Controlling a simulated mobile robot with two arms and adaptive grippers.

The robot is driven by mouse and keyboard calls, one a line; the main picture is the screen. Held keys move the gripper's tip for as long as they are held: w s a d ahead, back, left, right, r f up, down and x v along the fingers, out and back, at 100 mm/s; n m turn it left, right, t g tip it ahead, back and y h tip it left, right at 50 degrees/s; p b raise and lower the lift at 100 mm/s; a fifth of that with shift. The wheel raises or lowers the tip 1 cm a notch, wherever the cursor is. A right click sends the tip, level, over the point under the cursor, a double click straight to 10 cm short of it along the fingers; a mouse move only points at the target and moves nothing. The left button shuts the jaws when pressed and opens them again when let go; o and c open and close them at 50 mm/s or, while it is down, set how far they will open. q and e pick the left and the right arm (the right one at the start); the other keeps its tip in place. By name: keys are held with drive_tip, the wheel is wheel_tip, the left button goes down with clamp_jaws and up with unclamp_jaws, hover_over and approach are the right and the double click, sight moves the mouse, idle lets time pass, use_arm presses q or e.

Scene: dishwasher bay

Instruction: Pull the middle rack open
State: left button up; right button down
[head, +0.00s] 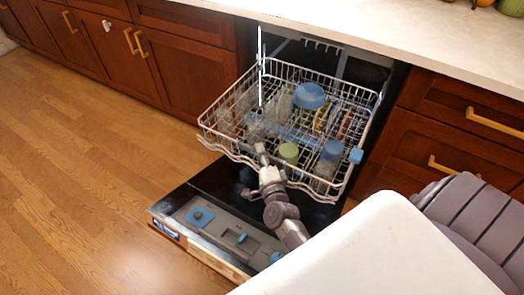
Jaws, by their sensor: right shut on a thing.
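The middle rack (219,141) is a white wire rack that sticks out of the dishwasher, above the lowered door. Cups, glasses and a blue bowl (309,96) stand in it. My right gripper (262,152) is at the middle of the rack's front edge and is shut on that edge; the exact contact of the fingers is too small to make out. My left gripper is not in view.
The dishwasher door (205,217) lies open below the rack. Wooden cabinets with brass handles (493,123) flank the bay, and a pale countertop (400,35) runs above. The wooden floor (70,170) at left is clear.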

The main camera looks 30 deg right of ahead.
drive_tip(key=shift+f, duration=0.1)
drive_tip(key=c, duration=1)
unclamp_jaws()
drive_tip(key=shift+o, duration=0.2)
drive_tip(key=shift+s, duration=0.15)
drive_tip(key=v, duration=1.1)
drive_tip(key=shift+s, duration=0.35)
drive_tip(key=shift+a, duration=0.1)
